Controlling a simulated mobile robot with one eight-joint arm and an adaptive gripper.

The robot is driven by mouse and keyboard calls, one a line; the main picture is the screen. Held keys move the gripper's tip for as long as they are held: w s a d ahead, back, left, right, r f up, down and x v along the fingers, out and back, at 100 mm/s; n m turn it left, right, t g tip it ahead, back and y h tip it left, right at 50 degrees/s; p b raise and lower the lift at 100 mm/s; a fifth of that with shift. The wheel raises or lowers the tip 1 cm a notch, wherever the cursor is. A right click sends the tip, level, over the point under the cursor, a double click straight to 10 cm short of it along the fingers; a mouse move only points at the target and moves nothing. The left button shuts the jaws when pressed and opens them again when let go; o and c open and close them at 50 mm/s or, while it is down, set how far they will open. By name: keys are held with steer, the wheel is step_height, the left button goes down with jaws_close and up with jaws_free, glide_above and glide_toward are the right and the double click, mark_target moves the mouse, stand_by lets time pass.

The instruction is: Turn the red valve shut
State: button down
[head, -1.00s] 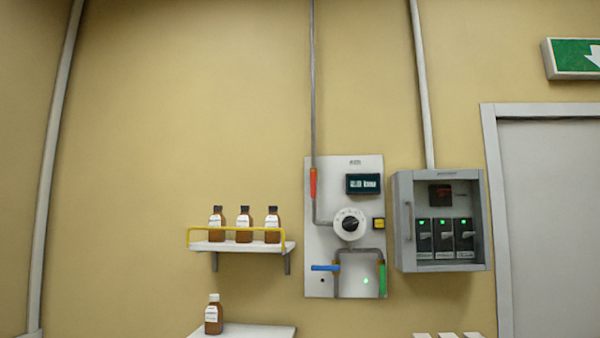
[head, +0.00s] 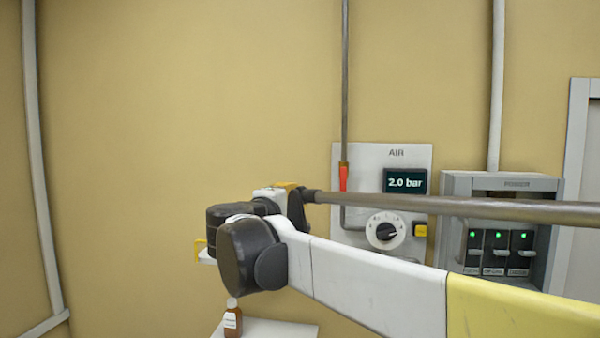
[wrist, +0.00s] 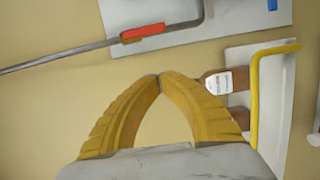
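The red valve handle (head: 343,177) is on the pipe at the upper left of the grey AIR panel (head: 375,155). It lies in line with the vertical pipe. In the wrist view the red handle (wrist: 143,33) shows beyond the fingertips, toward the top of the picture. My gripper (wrist: 160,76) has its two yellow fingertips together, with only bare wall showing between the fingers. It is apart from the handle and holds nothing. In the head view my arm crosses in front of the panel's lower part, and the fingers cannot be made out.
The display (head: 405,182) reads 2.0 bar, above a white dial (head: 385,231) and yellow button (head: 420,230). A yellow-railed shelf (wrist: 242,75) with brown bottles (wrist: 218,82) is close right of my fingers. A blue handle (wrist: 271,4) and power box (head: 500,184) are nearby.

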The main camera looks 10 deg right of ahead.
mark_target(343, 183)
steer(key=shift+a+r, duration=0.2)
steer(key=shift+r, duration=0.15)
steer(key=shift+s, duration=0.1)
steer(key=w+d+p, duration=0.1)
steer(key=w+d, duration=0.1)
steer(key=d, duration=0.1)
steer(key=w+d+p, duration=0.2)
steer(key=w+d, duration=0.1)
steer(key=w+d+p, duration=0.1)
steer(key=w+d, duration=0.1)
steer(key=d, duration=0.1)
steer(key=shift+w, duration=0.25)
steer(key=shift+s+d, duration=0.15)
steer(key=shift+f+n, duration=0.2)
steer(key=shift+n, duration=0.2)
